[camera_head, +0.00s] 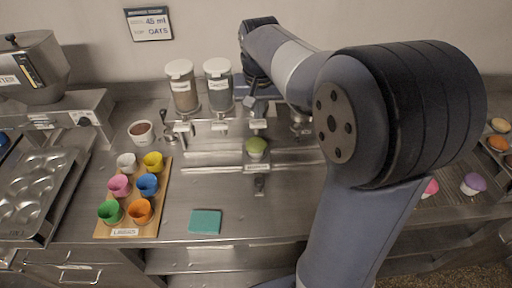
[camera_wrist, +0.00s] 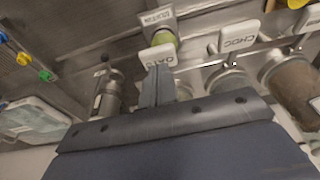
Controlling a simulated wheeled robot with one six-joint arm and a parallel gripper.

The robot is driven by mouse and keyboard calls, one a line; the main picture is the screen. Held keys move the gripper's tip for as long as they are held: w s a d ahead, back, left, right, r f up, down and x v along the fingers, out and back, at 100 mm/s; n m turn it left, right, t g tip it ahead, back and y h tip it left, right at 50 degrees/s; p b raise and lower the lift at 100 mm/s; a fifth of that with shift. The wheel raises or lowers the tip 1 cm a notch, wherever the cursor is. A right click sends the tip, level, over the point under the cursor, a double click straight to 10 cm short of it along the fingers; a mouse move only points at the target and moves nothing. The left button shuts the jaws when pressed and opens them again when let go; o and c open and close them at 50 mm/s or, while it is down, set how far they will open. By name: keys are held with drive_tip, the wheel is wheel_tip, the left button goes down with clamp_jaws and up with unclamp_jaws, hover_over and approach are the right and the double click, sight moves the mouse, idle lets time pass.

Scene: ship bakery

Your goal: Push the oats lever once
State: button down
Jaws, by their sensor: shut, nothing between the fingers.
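A white tag reading OATS (camera_wrist: 158,55) lies right at my fingertips in the wrist view; I take it as the front of the oats lever. My gripper (camera_wrist: 159,72) is shut and empty, its tips overlapping the tag's near edge; I cannot tell whether they touch it. In the head view my gripper (camera_head: 257,105) is among the dispensers, and my arm hides much of the oats dispenser there. A green cup (camera_head: 257,146) stands in front of the dispensers; it also shows past the tag in the wrist view (camera_wrist: 165,37).
A CHOC tag (camera_wrist: 239,37) sits beside the oats tag. Two clear canisters (camera_head: 182,86) (camera_head: 219,84) stand left of my gripper. A wall sign (camera_head: 149,24) reads 45 ml OATS. A wooden board (camera_head: 127,221) holds colored cups, near a teal sponge (camera_head: 205,222).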

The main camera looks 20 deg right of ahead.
sight(258, 123)
drive_tip(key=shift+f, duration=0.1)
drive_tip(key=shift+f+b, duration=1.3)
drive_tip(key=shift+f, duration=0.6)
drive_tip(key=shift+r, duration=0.15)
drive_tip(key=shift+r+p, duration=1.8)
drive_tip(key=shift+r, duration=0.05)
wheel_tip(258, 123, up, 4)
drive_tip(key=p, duration=0.3)
wheel_tip(258, 123, up, 2)
